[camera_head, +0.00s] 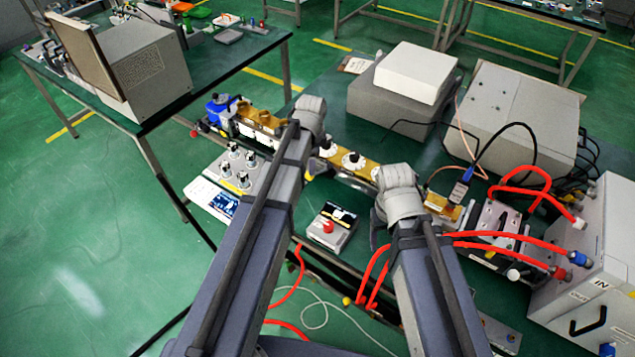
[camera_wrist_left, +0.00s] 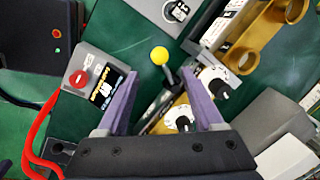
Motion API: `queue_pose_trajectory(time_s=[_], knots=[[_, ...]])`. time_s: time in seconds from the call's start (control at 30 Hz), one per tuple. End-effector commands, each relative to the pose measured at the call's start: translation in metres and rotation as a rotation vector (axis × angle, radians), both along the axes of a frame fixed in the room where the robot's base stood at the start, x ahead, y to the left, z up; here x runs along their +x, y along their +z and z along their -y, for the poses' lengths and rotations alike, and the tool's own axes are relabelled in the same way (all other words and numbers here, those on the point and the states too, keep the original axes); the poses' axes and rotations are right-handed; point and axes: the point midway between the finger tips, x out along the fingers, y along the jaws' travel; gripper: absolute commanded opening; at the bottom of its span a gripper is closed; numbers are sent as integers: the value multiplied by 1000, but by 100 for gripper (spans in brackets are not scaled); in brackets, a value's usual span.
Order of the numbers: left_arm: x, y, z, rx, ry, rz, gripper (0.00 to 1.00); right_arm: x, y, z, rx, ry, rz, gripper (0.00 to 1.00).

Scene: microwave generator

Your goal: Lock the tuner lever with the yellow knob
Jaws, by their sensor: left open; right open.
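The yellow knob (camera_wrist_left: 159,56) tops a thin dark lever (camera_wrist_left: 169,78) in the left wrist view. The lever leans up from beside the gold tuner (camera_wrist_left: 160,122) with its white dials. My left gripper (camera_wrist_left: 159,80) is open, its purple fingers spread on either side of the lever, the knob just beyond the tips. Whether they touch the lever cannot be told. In the head view the tuner (camera_head: 372,170) shows between my arms, and my left arm hides the lever. My right gripper (camera_head: 378,232) is mostly hidden by its own wrist; it is open, with nothing seen in it.
A small box with a red button (camera_head: 330,228) stands near the front edge, and a panel of knobs (camera_head: 238,165) lies left. Red hoses (camera_head: 500,238) run to a white cabinet (camera_head: 590,265) at right. Grey boxes (camera_head: 395,105) stand behind.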

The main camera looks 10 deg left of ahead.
Motion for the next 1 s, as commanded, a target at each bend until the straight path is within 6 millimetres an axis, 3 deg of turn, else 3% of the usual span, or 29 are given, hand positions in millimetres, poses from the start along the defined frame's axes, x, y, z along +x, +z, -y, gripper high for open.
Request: queue_pose_trajectory(time_s=[0.33,0.8,1.0], knots=[[1,-12,0,0,0,0,68,0,-12,0,0,0,0,68],[11,-68,-4,0,1,0,68,0,-68,0,0,0,0,68],[14,-78,-5,0,1,0,68,0,-78,0,0,0,0,68]])
